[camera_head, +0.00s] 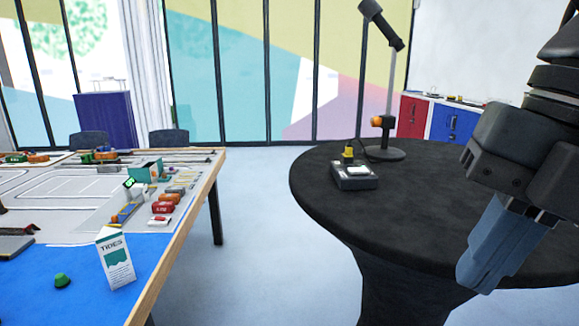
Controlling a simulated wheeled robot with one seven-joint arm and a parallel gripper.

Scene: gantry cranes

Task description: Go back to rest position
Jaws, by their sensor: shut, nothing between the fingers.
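My gripper (478,286) hangs at the right side of the head view, pointing down and a little left. Its fingers are together with nothing between them. It shows in front of the round black table (440,235), near that table's right part. I cannot tell how high it is above the table top.
A dark control box (355,178) with a yellow-topped part and a desk lamp (388,100) stand on the black table. At left, a wooden-edged table (180,240) holds model pieces and a TIDES carton (116,262). Open floor (275,240) lies between the tables.

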